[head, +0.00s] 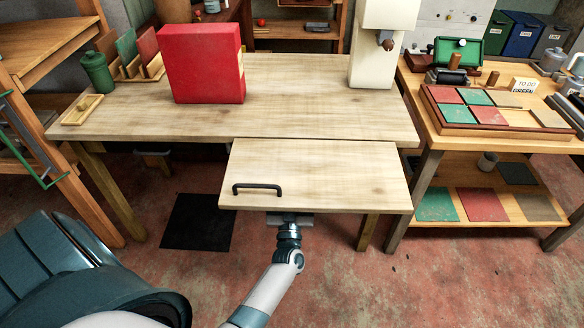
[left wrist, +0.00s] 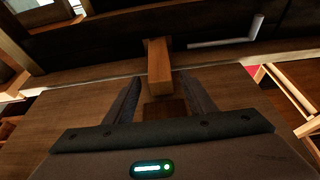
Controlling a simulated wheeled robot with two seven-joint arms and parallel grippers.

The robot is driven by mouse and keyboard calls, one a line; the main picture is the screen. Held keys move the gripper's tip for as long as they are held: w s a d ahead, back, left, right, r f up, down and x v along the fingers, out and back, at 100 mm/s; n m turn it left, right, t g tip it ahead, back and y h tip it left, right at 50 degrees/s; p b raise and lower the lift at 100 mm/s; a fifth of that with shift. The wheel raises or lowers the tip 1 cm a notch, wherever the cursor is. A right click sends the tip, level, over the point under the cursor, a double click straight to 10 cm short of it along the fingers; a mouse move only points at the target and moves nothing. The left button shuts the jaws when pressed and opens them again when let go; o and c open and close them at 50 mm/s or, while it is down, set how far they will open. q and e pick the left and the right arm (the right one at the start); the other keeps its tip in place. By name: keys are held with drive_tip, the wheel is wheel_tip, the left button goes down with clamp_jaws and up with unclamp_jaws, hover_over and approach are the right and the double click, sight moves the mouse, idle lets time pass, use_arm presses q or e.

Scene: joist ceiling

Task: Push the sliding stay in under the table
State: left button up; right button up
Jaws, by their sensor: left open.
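The table (head: 320,122) has a pale wooden leaf (head: 330,165) at its front edge, with a black handle (head: 258,187) on top. The leaf looks level. In the left wrist view, the leaf's dark underside (left wrist: 75,115) shows, with a wooden bar, apparently the sliding stay (left wrist: 159,68), pointing toward me. My left gripper (left wrist: 160,92) is open beneath the leaf, its fingers on either side of the bar's near end. I cannot tell whether they touch it. In the head view the leaf hides the fingertips; only my wrist shows below its front edge.
On the table are a red box (head: 203,65), a green canister (head: 97,72), a small wooden tray (head: 82,110) and a cream machine (head: 385,50). A side bench (head: 490,140) with coloured tiles stands at the right. The floor in front is clear. A dark mat (head: 198,222) lies below the table.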

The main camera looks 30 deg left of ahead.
use_arm(q)
drive_tip(key=b+v, duration=0.1)
drive_tip(key=v, duration=1.1)
drive_tip(key=shift+s+d, duration=0.25)
use_arm(e)
wheel_tip(320, 180, up, 4)
drive_tip(key=shift+w+r, duration=0.1)
drive_tip(key=shift+r, duration=0.15)
use_arm(q)
drive_tip(key=shift+f, duration=0.2)
use_arm(e)
drive_tip(key=shift+a, duration=0.15)
